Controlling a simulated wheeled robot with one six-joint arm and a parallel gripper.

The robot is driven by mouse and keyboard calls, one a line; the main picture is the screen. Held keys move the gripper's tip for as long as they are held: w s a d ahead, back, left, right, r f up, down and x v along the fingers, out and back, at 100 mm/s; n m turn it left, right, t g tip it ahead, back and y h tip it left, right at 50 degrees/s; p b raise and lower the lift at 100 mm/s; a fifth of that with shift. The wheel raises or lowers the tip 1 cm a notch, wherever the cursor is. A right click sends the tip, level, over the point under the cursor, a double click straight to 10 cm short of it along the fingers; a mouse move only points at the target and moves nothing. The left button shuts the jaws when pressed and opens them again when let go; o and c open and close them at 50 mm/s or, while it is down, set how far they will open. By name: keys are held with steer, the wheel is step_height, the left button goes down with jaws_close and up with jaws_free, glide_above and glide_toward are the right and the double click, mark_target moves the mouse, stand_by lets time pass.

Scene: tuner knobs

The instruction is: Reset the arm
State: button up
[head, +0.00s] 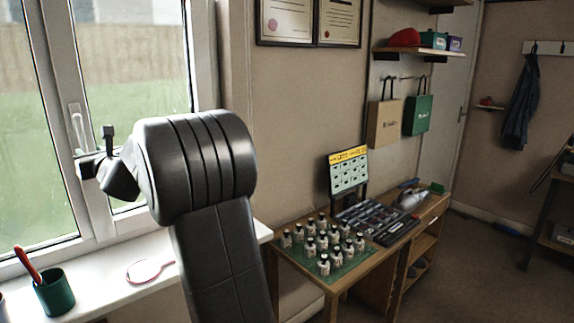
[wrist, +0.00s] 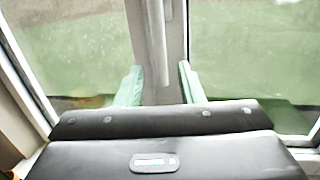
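My arm (head: 210,200) rises in front of the window in the head view. Its thick dark grey joint is bent at the top. A small dark end part (head: 118,176) sticks out to the left of this joint, against the window frame; the fingers cannot be made out there. In the wrist view my gripper (wrist: 160,85) has its two pale green fingers apart. Nothing is between them but the window frame and glass behind. The gripper faces the window and touches nothing that I can see.
A white windowsill (head: 105,299) below holds a green cup (head: 54,294) with a red-handled tool and a red-rimmed oval (head: 148,271). To the right stands a wooden table (head: 318,279) with several small bottles (head: 324,265), a dark tray (head: 378,219) and a yellow-topped sign (head: 348,170).

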mark_target(85, 145)
steer(key=shift+p+x, duration=1.15)
steer(key=shift+x, duration=2.2)
steer(key=b+v, duration=0.5)
steer(key=v, duration=0.9)
steer(key=p+x, duration=0.5)
steer(key=x, duration=0.8)
steer(key=shift+w+a+r, duration=0.1)
steer(key=shift+a+r, duration=0.1)
steer(key=shift+w+a+r+p, duration=0.1)
steer(key=shift+w+a+p, duration=0.15)
steer(key=shift+p, duration=0.2)
steer(key=shift+w+d+n+g+p, duration=0.35)
steer(key=shift+d+n+p, duration=0.2)
steer(key=shift+n+p, duration=0.5)
steer(key=shift+d+f, duration=0.1)
steer(key=shift+f, duration=0.15)
